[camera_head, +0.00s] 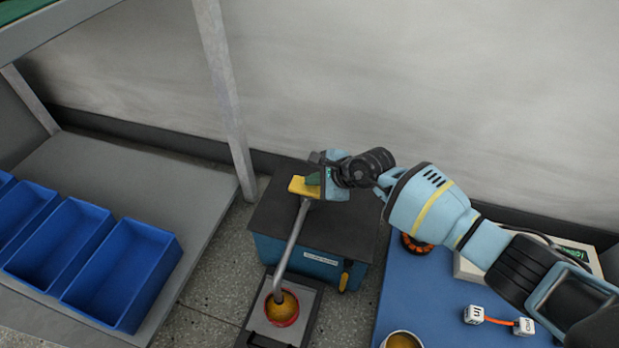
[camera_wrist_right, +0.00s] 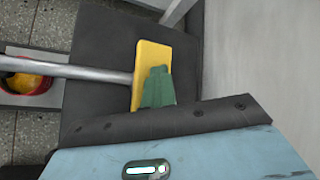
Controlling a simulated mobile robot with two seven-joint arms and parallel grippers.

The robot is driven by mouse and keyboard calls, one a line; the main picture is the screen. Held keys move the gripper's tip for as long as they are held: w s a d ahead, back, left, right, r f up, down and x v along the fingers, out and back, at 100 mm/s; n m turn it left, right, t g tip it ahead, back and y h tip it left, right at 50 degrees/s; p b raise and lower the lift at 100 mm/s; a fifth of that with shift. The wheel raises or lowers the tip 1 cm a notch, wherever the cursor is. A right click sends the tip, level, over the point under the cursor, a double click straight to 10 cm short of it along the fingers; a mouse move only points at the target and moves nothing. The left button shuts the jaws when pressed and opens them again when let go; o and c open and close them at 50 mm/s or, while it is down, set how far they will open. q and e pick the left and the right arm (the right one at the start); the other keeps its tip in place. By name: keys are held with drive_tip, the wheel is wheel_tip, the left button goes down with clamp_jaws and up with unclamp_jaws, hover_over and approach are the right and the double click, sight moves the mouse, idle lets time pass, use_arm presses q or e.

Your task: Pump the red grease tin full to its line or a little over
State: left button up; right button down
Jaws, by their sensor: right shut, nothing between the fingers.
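The red grease tin (camera_head: 283,323) stands on a tray under the lower end of a grey spout pipe (camera_head: 292,240). Yellow grease (camera_head: 289,306) shows inside it; I cannot make out a fill line or the exact level. The tin also shows at the left edge of the right wrist view (camera_wrist_right: 12,87). A yellow pump head (camera_head: 302,187) sits at the pipe's upper end, above the dark-topped blue pump box (camera_head: 325,225). My right gripper (camera_head: 314,178) is shut and empty, its green fingertips (camera_wrist_right: 158,90) over the yellow head (camera_wrist_right: 152,58). Whether they touch is unclear. My left gripper is out of view.
Several blue bins (camera_head: 123,270) stand on a grey shelf at left, beside a metal post (camera_head: 225,90). The blue table (camera_head: 390,295) at right holds another tin (camera_head: 402,340), two white cubes (camera_head: 474,315) joined by an orange link, and a pale device (camera_head: 467,268).

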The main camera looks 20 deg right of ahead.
sight(314, 188)
drive_tip(key=shift+f, duration=0.1)
drive_tip(key=shift+r+p, duration=1.25)
drive_tip(key=shift+r, duration=0.05)
drive_tip(key=shift+r+p, duration=0.45)
drive_tip(key=shift+r, duration=0.25)
drive_tip(key=shift+r, duration=0.1)
drive_tip(key=shift+r+p, duration=1.65)
drive_tip(key=shift+r, duration=0.8)
